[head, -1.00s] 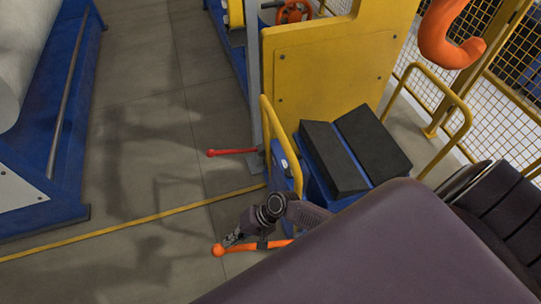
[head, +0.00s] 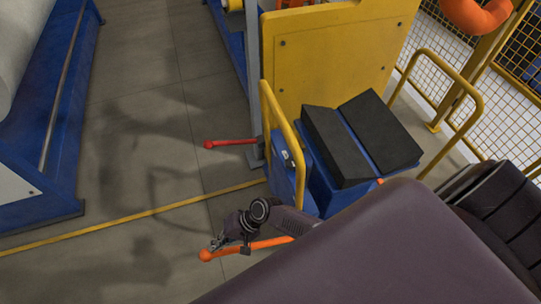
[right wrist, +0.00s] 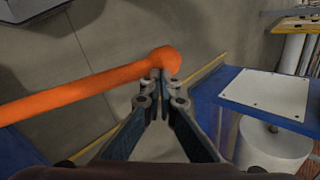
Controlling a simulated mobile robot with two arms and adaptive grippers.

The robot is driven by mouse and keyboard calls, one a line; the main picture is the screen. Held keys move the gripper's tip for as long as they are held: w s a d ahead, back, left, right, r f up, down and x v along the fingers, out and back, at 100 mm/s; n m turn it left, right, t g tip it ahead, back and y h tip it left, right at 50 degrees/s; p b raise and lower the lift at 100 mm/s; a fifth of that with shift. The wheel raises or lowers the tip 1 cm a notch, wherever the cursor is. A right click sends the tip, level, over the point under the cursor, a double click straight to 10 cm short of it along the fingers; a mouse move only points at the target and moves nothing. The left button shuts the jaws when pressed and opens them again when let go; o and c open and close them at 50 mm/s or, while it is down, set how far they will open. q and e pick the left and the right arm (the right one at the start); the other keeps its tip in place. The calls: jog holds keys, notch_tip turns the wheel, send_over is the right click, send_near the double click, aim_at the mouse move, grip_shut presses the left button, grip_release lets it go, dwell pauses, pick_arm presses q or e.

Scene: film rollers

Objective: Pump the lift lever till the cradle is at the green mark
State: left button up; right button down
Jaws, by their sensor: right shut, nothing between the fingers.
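The orange lift lever (head: 262,244) sticks out to the left from the low front of the blue lift trolley (head: 327,187), with a round knob at its free end. My right gripper (head: 213,243) is at the knob end, its fingers shut and empty. In the right wrist view, the fingertips (right wrist: 161,77) are right at the orange knob (right wrist: 166,60); I cannot tell whether they touch it. The black V-shaped cradle (head: 355,140) sits on top of the trolley and is empty. I cannot make out a green mark. My left gripper is not in view.
A yellow handrail (head: 284,130) stands close behind the lever. A red lever (head: 230,142) juts out farther back, by a yellow machine panel (head: 335,60). A blue frame with a white roll (head: 22,45) stands at left. The floor between is clear.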

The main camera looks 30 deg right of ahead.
jog(key=shift+a+f, duration=0.2)
jog(key=shift+f, duration=0.55)
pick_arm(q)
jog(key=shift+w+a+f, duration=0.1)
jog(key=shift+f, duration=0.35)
pick_arm(e)
jog(key=shift+r, duration=0.1)
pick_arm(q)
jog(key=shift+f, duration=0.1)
